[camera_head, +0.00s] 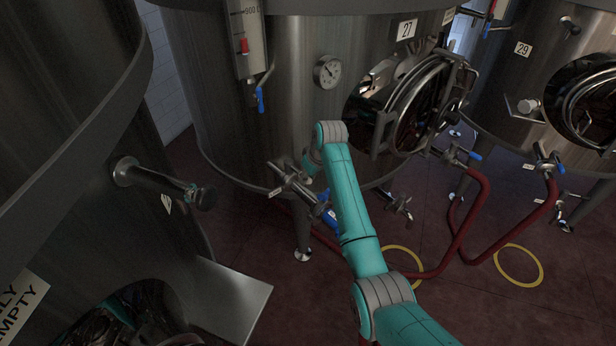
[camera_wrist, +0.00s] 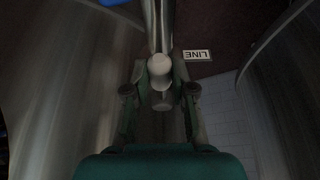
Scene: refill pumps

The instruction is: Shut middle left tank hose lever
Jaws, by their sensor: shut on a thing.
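The tank numbered 27 (camera_head: 225,120) stands in the middle of the head view. Low on its left side is a metal valve pipe (camera_head: 290,180), and a blue lever (camera_head: 330,218) shows just below and right of it, partly behind my arm. My wrist is bent down beside this valve, and it hides most of my gripper there. In the wrist view my gripper (camera_wrist: 160,90) is shut on a pale rounded piece (camera_wrist: 160,66) at the end of a metal pipe (camera_wrist: 158,25). A bit of blue (camera_wrist: 112,2) shows at the top edge. I cannot tell whether it is the lever.
A "LINE" label (camera_wrist: 197,55) lies beside the pipe. A near tank (camera_head: 90,120) with a projecting pipe (camera_head: 150,180) fills the left. Tank 29 (camera_head: 510,85) stands at right. Red hoses (camera_head: 470,225) and yellow rings (camera_head: 518,265) lie on the dark red floor.

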